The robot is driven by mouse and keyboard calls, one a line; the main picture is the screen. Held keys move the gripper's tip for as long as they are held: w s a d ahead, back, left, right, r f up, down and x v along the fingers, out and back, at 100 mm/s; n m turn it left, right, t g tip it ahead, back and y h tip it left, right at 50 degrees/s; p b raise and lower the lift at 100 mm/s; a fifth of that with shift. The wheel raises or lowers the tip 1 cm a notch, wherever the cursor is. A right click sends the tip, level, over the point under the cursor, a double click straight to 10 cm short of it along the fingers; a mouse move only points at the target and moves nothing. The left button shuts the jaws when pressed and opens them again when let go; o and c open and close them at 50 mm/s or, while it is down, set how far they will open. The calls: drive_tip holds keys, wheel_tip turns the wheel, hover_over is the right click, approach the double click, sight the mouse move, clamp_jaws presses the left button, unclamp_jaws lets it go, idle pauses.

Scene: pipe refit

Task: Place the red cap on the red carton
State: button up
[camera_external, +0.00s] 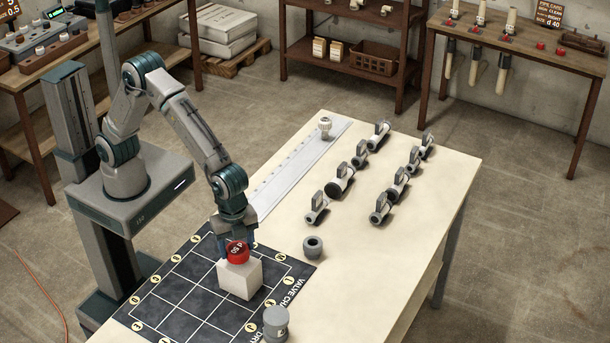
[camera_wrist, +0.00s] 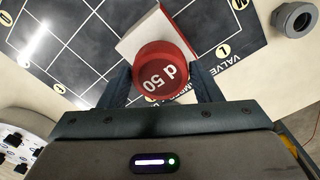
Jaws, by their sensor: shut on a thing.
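The red cap, marked "d 50" (camera_external: 238,252), is between the fingers of my gripper (camera_external: 236,244). It also shows in the wrist view (camera_wrist: 161,70), with a dark finger on each side. My gripper is shut on it. A pale box-shaped carton (camera_external: 240,282) stands on the dark grid mat, directly below the cap in the external view. In the wrist view the carton (camera_wrist: 135,37) is partly hidden behind the cap and shows a red strip along one side. I cannot tell whether the cap touches the carton's top.
The dark gridded mat (camera_external: 178,292) lies under the carton. A grey ring fitting (camera_external: 313,247) and a grey cylinder (camera_external: 276,323) stand near it. Several valve fittings (camera_external: 342,182) stand farther back on the table. The right front tabletop (camera_external: 370,275) is clear.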

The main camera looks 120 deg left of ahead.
drive_tip(key=shift+f, duration=1)
drive_tip(key=shift+f, duration=0.15)
drive_tip(key=o, duration=1)
drive_tip(key=shift+c, duration=0.2)
